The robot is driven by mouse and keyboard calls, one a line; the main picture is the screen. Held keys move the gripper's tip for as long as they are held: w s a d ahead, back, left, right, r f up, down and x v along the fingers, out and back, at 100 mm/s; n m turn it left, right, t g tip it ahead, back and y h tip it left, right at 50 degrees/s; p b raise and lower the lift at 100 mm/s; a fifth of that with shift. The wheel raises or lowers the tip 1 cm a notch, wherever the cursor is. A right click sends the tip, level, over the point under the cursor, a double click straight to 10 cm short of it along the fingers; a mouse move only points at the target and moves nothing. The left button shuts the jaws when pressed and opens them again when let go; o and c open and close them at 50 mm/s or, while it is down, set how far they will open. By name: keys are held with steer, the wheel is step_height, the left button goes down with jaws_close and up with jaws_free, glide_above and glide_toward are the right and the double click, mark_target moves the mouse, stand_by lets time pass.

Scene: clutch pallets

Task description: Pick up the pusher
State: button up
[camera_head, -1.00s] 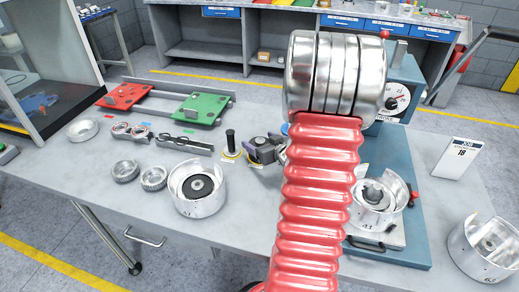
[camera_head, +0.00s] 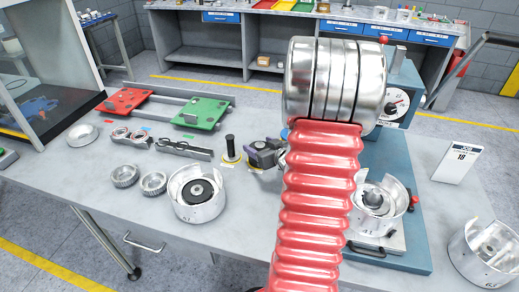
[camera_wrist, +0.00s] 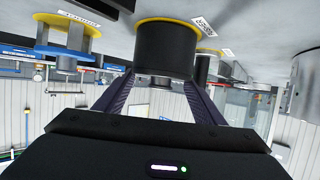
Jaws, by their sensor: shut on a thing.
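The pusher appears to be the short black cylinder with a yellow rim (camera_wrist: 165,52), between my gripper's fingers in the wrist view, which is upside down. Its yellow end is at the table surface. My gripper (camera_wrist: 160,88) is shut on its sides. My red arm sleeve hides the area to the right. A taller black-handled tool with a yellow base (camera_head: 231,150) stands just left of my gripper.
A clutch housing (camera_head: 198,194) stands in front, with two gear rings (camera_head: 139,178) to its left. Red (camera_head: 127,102) and green (camera_head: 203,111) pallets lie behind. A blue press (camera_head: 398,150) stands right, with a sign (camera_head: 459,161) beyond it. Bare table lies at front left.

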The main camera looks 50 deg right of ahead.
mark_target(260, 145)
step_height(260, 145, up, 10)
steer(key=shift+f, duration=0.1)
stand_by(0.4)
stand_by(0.5)
steer(key=a+r+n+y, duration=0.2)
steer(key=a+r, duration=0.6)
steer(key=r, duration=0.1)
steer(key=shift+w+r+t+y, duration=0.15)
steer(key=shift+w+t+y, duration=0.1)
steer(key=shift+t+y, duration=0.05)
steer(key=shift+a, duration=0.1)
